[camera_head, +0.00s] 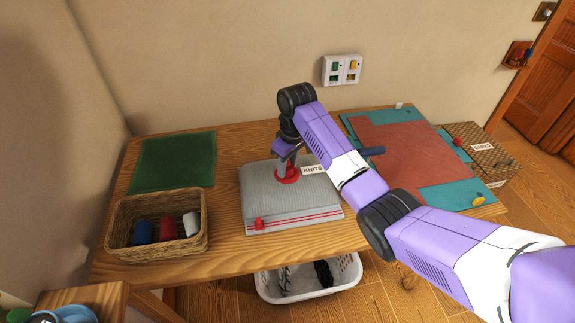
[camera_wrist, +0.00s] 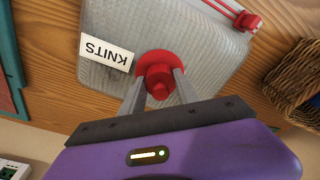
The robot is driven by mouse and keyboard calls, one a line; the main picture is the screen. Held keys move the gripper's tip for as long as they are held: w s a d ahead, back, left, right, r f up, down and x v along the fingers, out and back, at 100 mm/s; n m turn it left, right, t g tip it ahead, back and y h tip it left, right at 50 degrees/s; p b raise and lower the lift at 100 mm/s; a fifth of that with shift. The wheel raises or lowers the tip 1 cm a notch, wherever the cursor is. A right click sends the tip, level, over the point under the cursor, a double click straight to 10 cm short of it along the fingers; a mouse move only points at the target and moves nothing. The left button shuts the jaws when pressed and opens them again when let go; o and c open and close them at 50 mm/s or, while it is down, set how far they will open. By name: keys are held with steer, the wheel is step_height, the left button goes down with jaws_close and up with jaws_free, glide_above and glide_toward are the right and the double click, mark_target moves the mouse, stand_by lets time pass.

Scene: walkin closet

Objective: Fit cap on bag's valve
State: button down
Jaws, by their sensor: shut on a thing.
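A grey storage bag (camera_head: 270,205) with a KNITS label (camera_head: 314,170) lies on the wooden table. It also shows in the wrist view (camera_wrist: 110,22). A wide round red piece, which looks like the bag's valve (camera_wrist: 155,58), is on its top. My gripper (camera_wrist: 158,82) points down at it, shut on a smaller red piece that looks like the cap (camera_wrist: 160,90). In the head view my gripper (camera_head: 288,170) is over the red ring on the bag. Cap and valve overlap in the wrist view; I cannot tell whether the cap is seated.
A red slider (camera_head: 259,224) sits on the bag's front seal. A wicker basket (camera_head: 155,250) with rolled items stands at left, near a green mat (camera_head: 173,162). A teal mat (camera_head: 465,192) with a reddish sheet (camera_head: 405,155) lies at right. A white laundry basket (camera_head: 308,291) is below.

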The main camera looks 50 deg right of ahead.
steer(key=c, duration=0.8)
jaws_free()
steer(key=shift+s+r+b, duration=0.25)
steer(key=shift+r, duration=1.7)
steer(key=shift+s+r+b, duration=0.2)
steer(key=shift+r+b, duration=0.05)
steer(key=shift+r, duration=1.65)
